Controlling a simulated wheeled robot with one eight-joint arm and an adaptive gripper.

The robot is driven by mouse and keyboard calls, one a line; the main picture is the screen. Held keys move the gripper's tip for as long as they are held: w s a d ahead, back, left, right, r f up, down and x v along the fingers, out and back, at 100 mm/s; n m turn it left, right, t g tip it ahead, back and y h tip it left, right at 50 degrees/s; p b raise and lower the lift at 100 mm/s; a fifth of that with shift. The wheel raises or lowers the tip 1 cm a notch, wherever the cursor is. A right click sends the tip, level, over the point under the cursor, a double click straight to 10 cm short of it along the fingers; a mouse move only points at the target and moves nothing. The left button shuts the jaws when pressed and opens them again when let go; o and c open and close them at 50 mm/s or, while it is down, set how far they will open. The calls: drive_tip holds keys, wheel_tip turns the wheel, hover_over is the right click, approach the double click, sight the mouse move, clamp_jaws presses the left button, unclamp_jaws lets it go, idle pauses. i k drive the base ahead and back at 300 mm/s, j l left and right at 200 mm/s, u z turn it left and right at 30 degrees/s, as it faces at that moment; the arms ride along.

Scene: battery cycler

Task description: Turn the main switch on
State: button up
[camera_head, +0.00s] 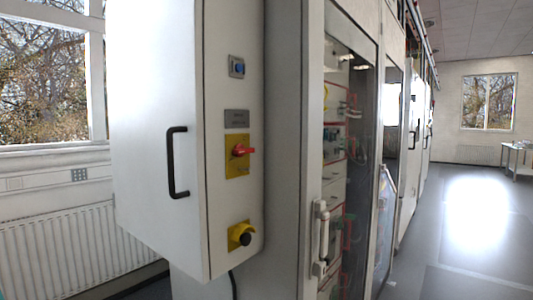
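The main switch (243,151) is a red handle on a yellow plate (236,168), on the narrow side face of a white cabinet box. The red handle points sideways to the right, roughly horizontal. A small grey label (236,119) sits just above the plate; its text is too small to read. My gripper is not in view, so its state and its distance from the switch are hidden.
Above the label is a blue button (239,68). Below is a dark knob (245,239) on a yellow plate. The white cabinet box (160,100) has a black handle (178,162). Glass-doored cabinets (347,150) stand right. A radiator (75,245) is left; open floor (475,220) lies right.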

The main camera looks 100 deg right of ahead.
sight(239, 151)
drive_tip(key=z, duration=3.75)
